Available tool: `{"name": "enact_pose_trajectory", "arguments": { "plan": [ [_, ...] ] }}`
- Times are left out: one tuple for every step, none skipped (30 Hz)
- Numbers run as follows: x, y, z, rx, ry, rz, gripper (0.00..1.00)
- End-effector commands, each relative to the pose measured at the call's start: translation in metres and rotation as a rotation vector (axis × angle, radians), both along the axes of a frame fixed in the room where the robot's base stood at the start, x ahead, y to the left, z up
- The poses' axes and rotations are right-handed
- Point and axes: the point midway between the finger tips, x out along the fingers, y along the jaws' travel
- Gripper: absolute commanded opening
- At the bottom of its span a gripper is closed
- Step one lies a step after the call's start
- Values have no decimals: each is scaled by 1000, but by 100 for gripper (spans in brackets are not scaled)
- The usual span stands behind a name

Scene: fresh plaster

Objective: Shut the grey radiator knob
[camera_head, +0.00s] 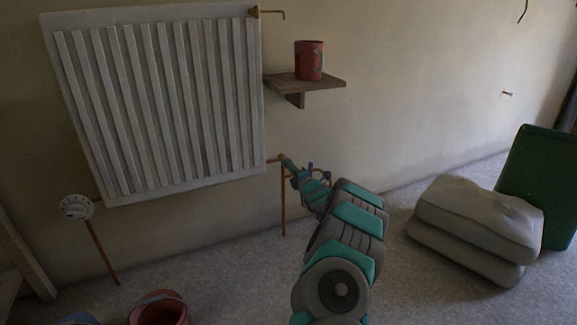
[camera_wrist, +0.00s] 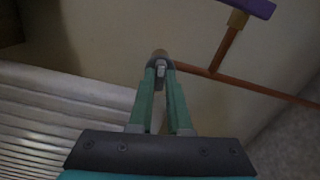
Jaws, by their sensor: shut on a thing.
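My gripper (camera_head: 287,163) is at the copper pipe by the radiator's lower right corner. In the wrist view its two green fingers (camera_wrist: 161,72) are closed around a small grey piece (camera_wrist: 161,69) at a brownish pipe fitting. This looks like the grey radiator knob, but the fingers hide most of it. In the head view my arm and gripper largely cover this spot. The white ribbed radiator (camera_head: 160,100) hangs on the wall to the left.
A purple handle (camera_wrist: 250,7) sits on a branch of the copper pipe (camera_wrist: 260,90), near my gripper. A pale round dial (camera_head: 76,207) is at the radiator's lower left. A shelf (camera_head: 312,84) bears a red can (camera_head: 309,60). Grey sacks (camera_head: 475,225) lie right; a red bucket (camera_head: 160,308) stands front left.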

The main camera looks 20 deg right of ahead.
Motion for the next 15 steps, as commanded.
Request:
{"name": "enact_pose_trajectory", "arguments": {
  "plan": [
    [0, -1, 1, 7, -2, -1, 0],
    [0, -1, 1, 9, -2, -1, 0],
    [0, -1, 1, 10, -2, -1, 0],
    [0, -1, 1, 9, -2, -1, 0],
    [0, -1, 1, 9, -2, -1, 0],
    [0, -1, 1, 8, -2, -1, 0],
    [0, -1, 1, 8, -2, -1, 0],
    [0, -1, 1, 11, -2, -1, 0],
    [0, -1, 1, 25, -1, -1, 0],
    [0, -1, 1, 43, -1, -1, 0],
    [0, -1, 1, 67, 0, -1, 0],
    [0, -1, 1, 104, 1, -1, 0],
    [0, -1, 1, 130, 2, -1, 0],
    [0, -1, 1, 154, 3, -1, 0],
    [0, -1, 1, 181, 4, -1, 0]
  ]
}}
